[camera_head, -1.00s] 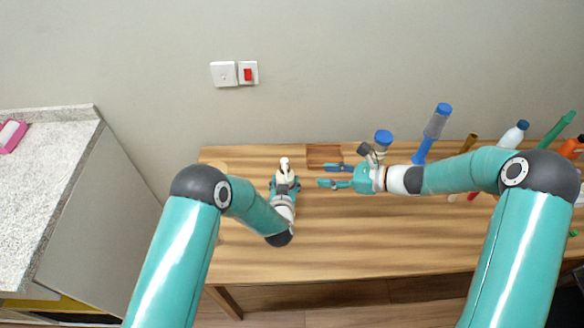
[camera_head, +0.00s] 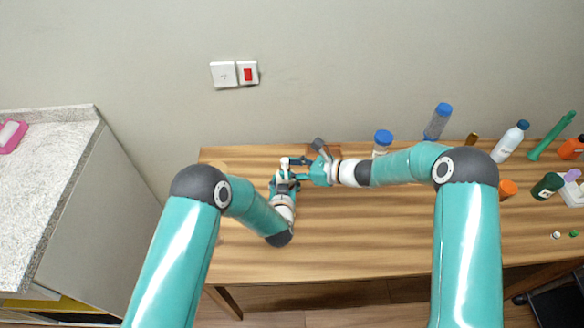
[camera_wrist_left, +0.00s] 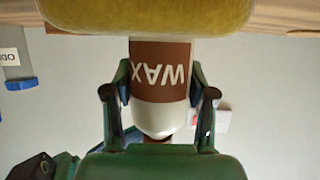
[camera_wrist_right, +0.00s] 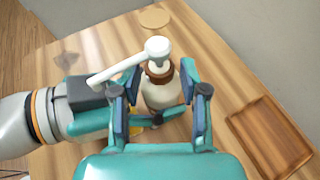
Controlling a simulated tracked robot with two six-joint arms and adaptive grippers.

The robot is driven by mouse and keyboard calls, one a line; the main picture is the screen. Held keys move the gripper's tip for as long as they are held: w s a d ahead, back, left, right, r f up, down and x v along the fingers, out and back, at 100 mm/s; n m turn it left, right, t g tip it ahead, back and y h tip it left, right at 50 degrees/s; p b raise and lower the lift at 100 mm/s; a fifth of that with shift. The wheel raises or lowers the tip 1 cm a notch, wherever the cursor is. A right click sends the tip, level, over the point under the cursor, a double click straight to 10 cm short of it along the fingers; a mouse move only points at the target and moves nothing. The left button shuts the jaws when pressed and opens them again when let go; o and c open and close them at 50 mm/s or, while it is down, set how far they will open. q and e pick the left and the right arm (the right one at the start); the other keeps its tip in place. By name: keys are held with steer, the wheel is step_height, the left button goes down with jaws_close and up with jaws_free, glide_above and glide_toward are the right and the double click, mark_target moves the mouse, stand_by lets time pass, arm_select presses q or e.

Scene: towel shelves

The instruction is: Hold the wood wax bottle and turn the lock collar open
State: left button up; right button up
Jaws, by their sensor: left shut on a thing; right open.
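The wood wax bottle (camera_wrist_right: 158,95) has a pale body, a brown lock collar (camera_wrist_right: 157,72) and a white pump head (camera_wrist_right: 157,47) with a long nozzle pointing left in the right wrist view. Its brown WAX label (camera_wrist_left: 160,70) appears inverted in the left wrist view. My left gripper (camera_wrist_left: 160,85) is shut on the bottle's body from both sides. My right gripper (camera_wrist_right: 159,80) is open, its fingers on either side of the bottle near the collar; I cannot tell if they touch it. In the head view the white pump head (camera_head: 284,162) shows between both grippers.
A shallow wooden tray (camera_wrist_right: 270,138) lies beside the bottle, and a round wooden disc (camera_wrist_right: 154,18) lies behind it. Blue-capped containers (camera_head: 383,138) and several other bottles stand along the table's right side. A yellow object (camera_wrist_left: 140,14) fills the left wrist view's top. The table's front is clear.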

steer(key=shift+c, duration=0.3)
jaws_close()
steer(key=shift+w, duration=0.15)
steer(key=shift+w+r+n+g+y, duration=0.1)
steer(key=shift+w+n+g+y, duration=0.1)
steer(key=shift+n+g+y, duration=0.55)
steer(key=shift+w+n+g, duration=0.2)
steer(key=shift+n+g, duration=0.8)
steer(key=shift+g, duration=0.15)
steer(key=shift+w+n+g, duration=0.15)
steer(key=shift+n+g, duration=0.8)
steer(key=shift+g, duration=0.15)
steer(key=shift+d+n+g, duration=0.1)
steer(key=shift+n+g, duration=0.2)
steer(key=shift+g, duration=0.1)
steer(key=shift+s, duration=0.1)
